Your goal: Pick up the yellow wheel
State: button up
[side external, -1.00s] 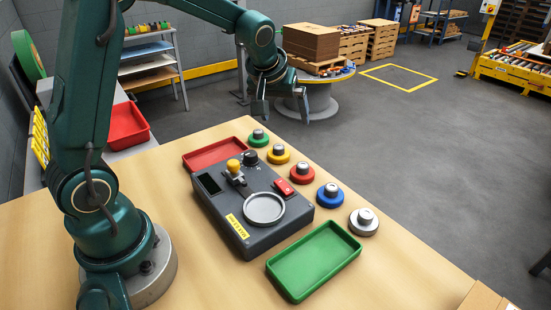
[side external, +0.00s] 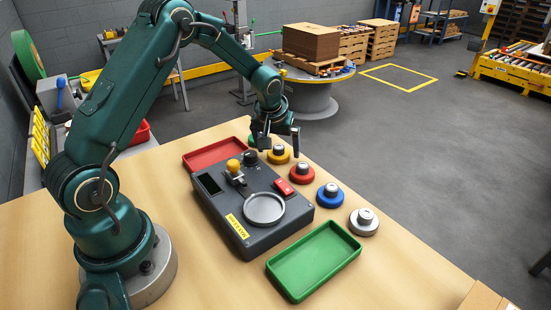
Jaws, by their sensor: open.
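The yellow wheel (side external: 278,155) is a yellow disc with a grey metal hub on top. It sits on the table in a row of coloured wheels, between the partly hidden green wheel (side external: 252,140) and the red wheel (side external: 301,174). My gripper (side external: 279,153) is open and points down, just above or around the yellow wheel's hub. One finger shows on the left near the green wheel and one on the right. Whether a finger touches the hub I cannot tell.
A blue wheel (side external: 330,195) and a grey wheel (side external: 363,222) continue the row. A dark grey machine (side external: 225,215) with a yellow-knobbed lever and round dish stands left of the row. A red tray (side external: 212,155) and a green tray (side external: 315,262) flank it.

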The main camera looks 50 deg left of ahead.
aim_at(278, 148)
jog(key=c, duration=1.4)
jog(key=shift+r, duration=0.1)
jog(key=shift+r, duration=0.65)
notch_tip(278, 148, up, 3)
jog(key=shift+r, duration=0.1)
jog(key=s+a+r, duration=0.4)
jog(key=s+a, duration=0.1)
jog(key=s+a+r, duration=0.2)
jog(key=s+a, duration=0.1)
jog(key=shift+s+a+r, duration=0.1)
jog(key=shift+s+r, duration=0.05)
jog(key=shift+s, duration=0.05)
